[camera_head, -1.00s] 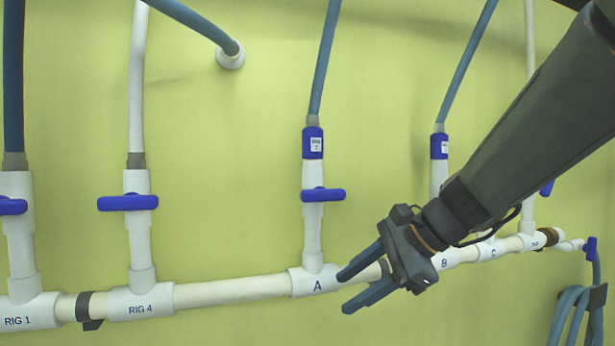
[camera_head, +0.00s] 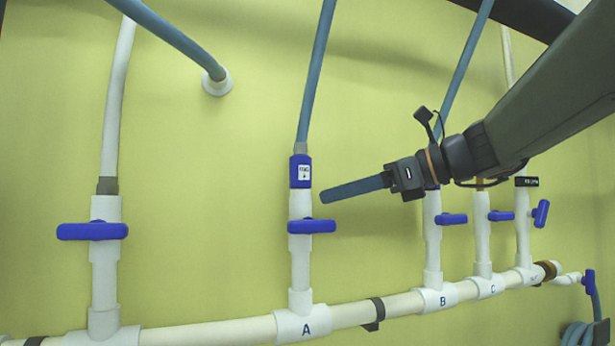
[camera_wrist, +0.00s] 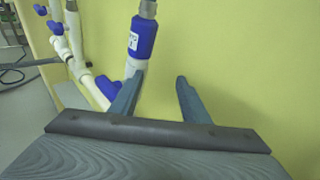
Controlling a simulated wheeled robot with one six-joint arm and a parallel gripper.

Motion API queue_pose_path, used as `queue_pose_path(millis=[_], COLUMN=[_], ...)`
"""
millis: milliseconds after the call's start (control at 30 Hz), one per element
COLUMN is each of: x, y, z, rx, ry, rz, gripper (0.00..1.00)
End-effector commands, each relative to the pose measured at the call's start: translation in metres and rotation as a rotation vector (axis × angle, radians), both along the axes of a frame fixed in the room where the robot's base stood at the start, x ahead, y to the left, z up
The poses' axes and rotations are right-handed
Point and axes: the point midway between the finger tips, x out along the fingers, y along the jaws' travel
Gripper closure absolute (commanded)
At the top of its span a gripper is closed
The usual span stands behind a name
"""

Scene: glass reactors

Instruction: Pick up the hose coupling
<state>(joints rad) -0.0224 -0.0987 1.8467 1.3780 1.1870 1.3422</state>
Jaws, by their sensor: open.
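A blue hose coupling (camera_head: 300,171) with a white label sits upright on the white pipe of branch A, with a blue-grey hose running up from it. In the wrist view the coupling (camera_wrist: 143,37) stands ahead, just left of the gap between the fingers. My gripper (camera_head: 325,196) is open and empty, to the right of the coupling and slightly below it, fingers pointing left. It is apart from the coupling. In the wrist view both fingers of my gripper (camera_wrist: 159,88) show, spread apart. My arm hides part of branch B's upper end.
A blue valve handle (camera_head: 311,227) sits below the coupling on branch A. A horizontal white pipe (camera_head: 210,330) runs along the bottom with branches B and C to the right. A yellow-green wall (camera_head: 210,150) stands behind. Another valve handle (camera_head: 92,231) is at left.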

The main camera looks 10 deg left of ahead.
Motion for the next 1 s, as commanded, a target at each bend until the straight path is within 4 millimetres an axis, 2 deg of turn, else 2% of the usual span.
queue_pose_path(millis=[200, 367, 467, 700, 1000], x=[-0.020, -0.029, -0.029, -0.020, -0.015], y=[-0.003, -0.004, 0.004, 0.043, 0.064], z=[0.028, 0.044, 0.048, 0.049, 0.048], rx=[0.167, 0.255, 0.273, 0.272, 0.272], ry=[0.043, 0.058, 0.062, 0.062, 0.060], rz=[0.049, 0.076, 0.082, 0.084, 0.081], gripper=[0.58, 0.58, 0.58, 0.58, 0.58])
